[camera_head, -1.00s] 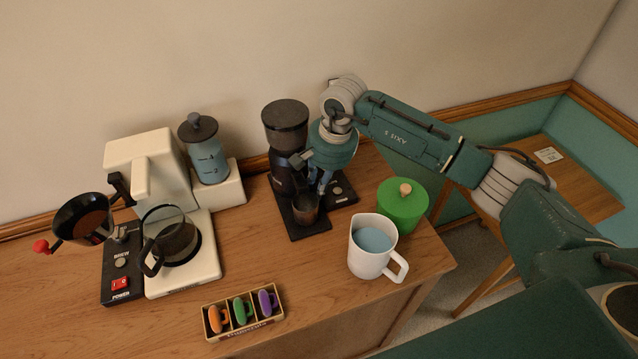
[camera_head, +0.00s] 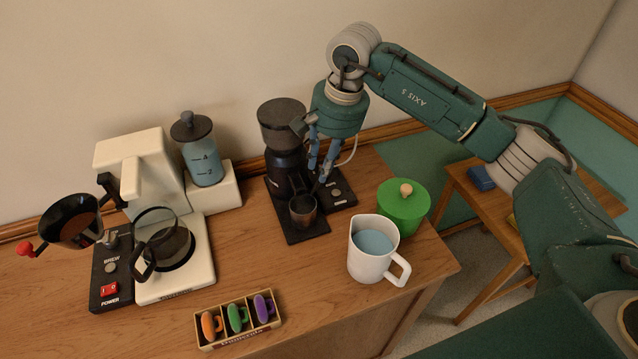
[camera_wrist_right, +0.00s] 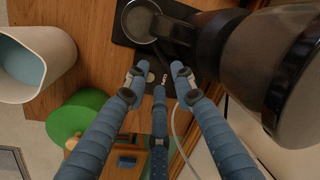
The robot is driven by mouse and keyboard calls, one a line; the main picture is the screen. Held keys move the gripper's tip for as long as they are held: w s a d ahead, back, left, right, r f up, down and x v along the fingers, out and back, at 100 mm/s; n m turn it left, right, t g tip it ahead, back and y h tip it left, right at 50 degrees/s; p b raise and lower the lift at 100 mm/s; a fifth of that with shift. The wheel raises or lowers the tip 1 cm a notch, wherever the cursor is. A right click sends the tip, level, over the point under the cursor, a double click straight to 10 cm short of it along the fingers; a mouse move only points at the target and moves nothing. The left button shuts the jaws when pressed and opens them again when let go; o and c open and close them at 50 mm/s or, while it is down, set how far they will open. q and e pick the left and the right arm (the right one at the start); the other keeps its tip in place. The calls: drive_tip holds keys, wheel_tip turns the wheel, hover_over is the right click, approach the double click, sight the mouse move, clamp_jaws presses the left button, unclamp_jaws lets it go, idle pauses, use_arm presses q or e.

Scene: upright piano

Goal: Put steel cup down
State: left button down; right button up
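The small steel cup (camera_head: 303,209) stands upright on the black base of the coffee grinder (camera_head: 284,144). In the right wrist view the cup (camera_wrist_right: 139,22) shows from above, beyond the fingertips. My right gripper (camera_head: 319,172) is above and slightly behind the cup, clear of it. In the right wrist view its blue fingers (camera_wrist_right: 157,80) are spread with nothing between them. My left gripper is not in view.
A white jug of water (camera_head: 371,262) and a green lidded pot (camera_head: 402,212) stand right of the grinder. A coffee maker (camera_head: 150,215) is on the left. A box of colored clips (camera_head: 238,318) lies in front. Bare wood lies between.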

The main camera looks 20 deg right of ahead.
drive_tip(key=shift+s+d+r+b, duration=0.15)
drive_tip(key=shift+r+b, duration=0.05)
drive_tip(key=shift+r, duration=0.65)
drive_tip(key=shift+s+d+r+b, duration=0.1)
drive_tip(key=shift+r+b, duration=0.05)
drive_tip(key=shift+r, duration=0.7)
